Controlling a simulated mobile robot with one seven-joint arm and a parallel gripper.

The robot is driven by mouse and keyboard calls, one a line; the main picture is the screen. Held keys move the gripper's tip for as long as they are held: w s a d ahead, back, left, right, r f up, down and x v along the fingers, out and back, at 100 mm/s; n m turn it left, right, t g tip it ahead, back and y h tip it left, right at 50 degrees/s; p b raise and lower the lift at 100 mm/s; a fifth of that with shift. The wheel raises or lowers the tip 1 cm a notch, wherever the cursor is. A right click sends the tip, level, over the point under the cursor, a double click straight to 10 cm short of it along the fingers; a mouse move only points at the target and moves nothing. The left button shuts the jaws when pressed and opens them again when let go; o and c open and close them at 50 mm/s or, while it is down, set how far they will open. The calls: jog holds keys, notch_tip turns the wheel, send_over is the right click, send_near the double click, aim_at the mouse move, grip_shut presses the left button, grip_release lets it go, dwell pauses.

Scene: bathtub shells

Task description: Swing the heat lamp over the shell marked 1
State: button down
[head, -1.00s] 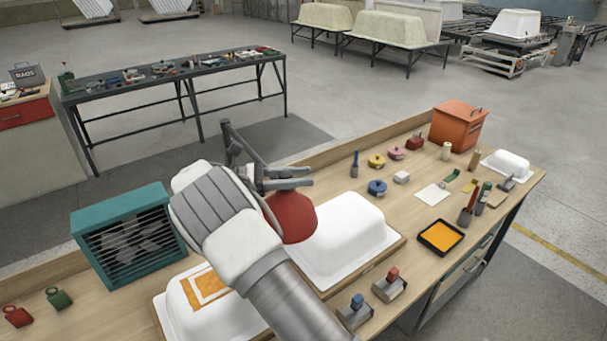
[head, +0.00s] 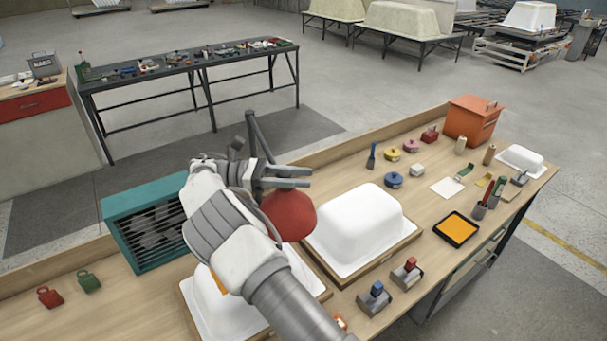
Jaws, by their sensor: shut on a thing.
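The heat lamp has a red dome shade (head: 290,215) on a dark jointed arm (head: 262,138). My gripper (head: 292,178) is at the top of the shade and shut on the lamp; the exact grip point is hard to see. The shade hangs near the gap between two white shells, overlapping the left edge of the right shell (head: 362,228) in the picture. The left shell (head: 210,312) is largely hidden behind my arm, with only a bit of its orange marking showing. I cannot read a number on either shell.
A teal slatted box (head: 150,225) stands left of my arm. Red and blue-topped blocks (head: 407,272) sit at the bench's front edge, near an orange-filled tray (head: 456,229). Small tools and an orange box (head: 472,120) occupy the right end.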

jog(key=shift+s+a, duration=0.15)
jog(key=shift+a, duration=0.2)
jog(key=shift+g, duration=0.3)
jog(key=shift+c, duration=2.3)
grip_release()
notch_tip(320, 180, up, 4)
jog(key=shift+r+b, duration=0.15)
jog(key=shift+b, duration=0.5)
jog(key=s+d+r+b, duration=0.2)
jog(key=d+r, duration=0.4)
jog(key=d, duration=0.5)
jog(key=shift+s+d+r, duration=0.15)
jog(key=shift+s+r, duration=0.2)
jog(key=shift+s, duration=0.1)
jog(key=shift+c, duration=0.3)
